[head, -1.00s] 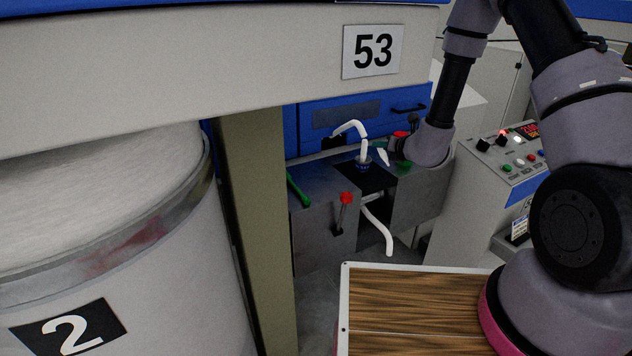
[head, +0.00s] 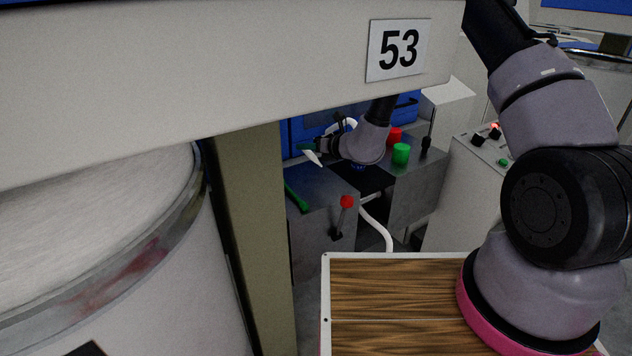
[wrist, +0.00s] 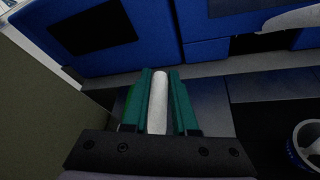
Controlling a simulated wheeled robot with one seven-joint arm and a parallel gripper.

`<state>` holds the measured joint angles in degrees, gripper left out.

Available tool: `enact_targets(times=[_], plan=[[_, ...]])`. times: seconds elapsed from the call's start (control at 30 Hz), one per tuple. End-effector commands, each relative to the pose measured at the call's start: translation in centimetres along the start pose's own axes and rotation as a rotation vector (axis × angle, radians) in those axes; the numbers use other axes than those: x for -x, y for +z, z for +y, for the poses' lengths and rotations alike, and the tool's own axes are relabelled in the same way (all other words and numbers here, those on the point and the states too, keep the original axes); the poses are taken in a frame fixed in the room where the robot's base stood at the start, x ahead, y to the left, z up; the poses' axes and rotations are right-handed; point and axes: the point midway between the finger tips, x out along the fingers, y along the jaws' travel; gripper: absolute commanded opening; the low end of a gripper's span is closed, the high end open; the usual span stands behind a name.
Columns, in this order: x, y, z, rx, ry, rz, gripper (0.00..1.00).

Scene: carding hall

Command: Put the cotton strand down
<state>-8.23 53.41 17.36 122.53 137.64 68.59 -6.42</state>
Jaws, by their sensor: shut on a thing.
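My gripper (wrist: 160,105) has teal fingers shut on a short white cotton strand (wrist: 157,98) in the wrist view. In the head view my gripper (head: 311,147) is above the left part of the grey metal machine table (head: 325,184), and the strand's white end (head: 313,158) points down from it, apart from the table. Another white strand (head: 378,228) hangs below the table front. A blue-rimmed ring (wrist: 296,146) with white material in it is at the right in the wrist view; my arm mostly hides it in the head view.
A green lever (head: 297,196) and a red-knobbed lever (head: 346,202) are at the table's left. Red (head: 395,135) and green (head: 400,154) buttons stand at the right. An olive post (head: 250,230) and white can (head: 110,250) are left; an overhead beam (head: 230,60) hangs above.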

Motion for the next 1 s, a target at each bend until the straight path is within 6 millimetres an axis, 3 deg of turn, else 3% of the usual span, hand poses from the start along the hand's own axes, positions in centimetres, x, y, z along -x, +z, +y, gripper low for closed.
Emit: enact_targets(times=[0.1,0.53,0.97,1.0], plan=[[-0.8,-2.2,-0.9,-0.004,0.0,0.003,0.0],[-2.5,-6.3,-2.7,-0.003,0.0,0.002,0.0],[-2.8,-7.0,-3.1,-0.002,-0.001,0.0,0.0],[-2.8,-6.9,-3.1,-0.001,-0.001,-0.001,0.42]])
